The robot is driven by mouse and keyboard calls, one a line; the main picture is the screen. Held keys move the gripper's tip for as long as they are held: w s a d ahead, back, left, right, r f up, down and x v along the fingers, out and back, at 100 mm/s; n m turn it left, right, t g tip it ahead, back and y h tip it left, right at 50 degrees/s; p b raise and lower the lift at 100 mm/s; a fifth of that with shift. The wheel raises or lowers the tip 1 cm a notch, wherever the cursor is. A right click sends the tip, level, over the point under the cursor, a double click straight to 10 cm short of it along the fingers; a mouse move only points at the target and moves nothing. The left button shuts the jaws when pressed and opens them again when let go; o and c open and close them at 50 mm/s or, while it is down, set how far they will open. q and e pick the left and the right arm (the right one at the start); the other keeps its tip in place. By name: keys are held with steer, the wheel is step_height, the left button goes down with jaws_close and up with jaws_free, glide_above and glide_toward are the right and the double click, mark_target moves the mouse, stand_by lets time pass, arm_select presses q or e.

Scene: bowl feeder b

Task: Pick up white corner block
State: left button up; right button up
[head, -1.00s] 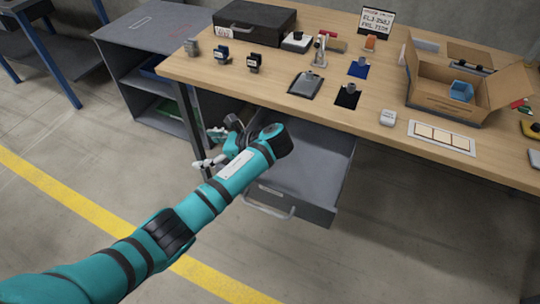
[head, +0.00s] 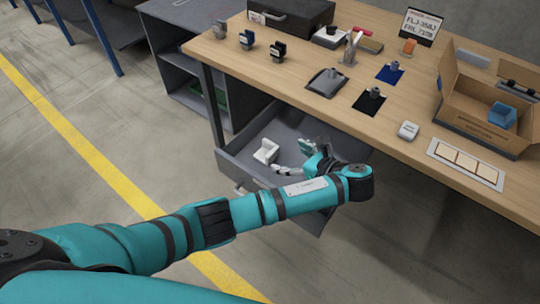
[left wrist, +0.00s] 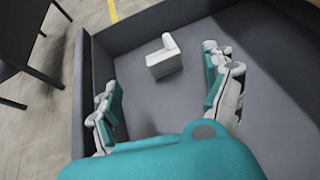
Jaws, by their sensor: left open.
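The white corner block (head: 265,151) lies in the open grey drawer (head: 237,170) under the workbench. It also shows in the left wrist view (left wrist: 164,58), an L-shaped piece with one raised end, on the drawer floor near the far wall. My left gripper (head: 293,158) is over the drawer, just right of the block in the head view. In the left wrist view my left gripper (left wrist: 160,78) has its fingers wide apart, with the block ahead between them and nothing held. My right gripper is out of view.
The workbench top (head: 300,62) overhangs the drawer's back. On it are an open cardboard box (head: 475,125), a white block (head: 408,130) and several small parts. The drawer walls surround the block, and the floor around it is clear.

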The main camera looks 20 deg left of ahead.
arm_select(q)
glide_toward(267, 147)
steer(key=a, duration=0.2)
steer(key=shift+w+a+f, duration=0.1)
steer(key=shift+a+f, duration=0.2)
steer(key=shift+f, duration=0.05)
steer(key=shift+w+a+f, duration=0.2)
steer(key=shift+w+a, duration=0.1)
steer(key=shift+a, duration=0.1)
steer(key=x, duration=0.4)
steer(key=shift+w+a+b, duration=0.25)
steer(key=shift+a+b, duration=0.05)
steer(key=shift+b, duration=0.05)
steer(key=c, duration=1.7)
jaws_close()
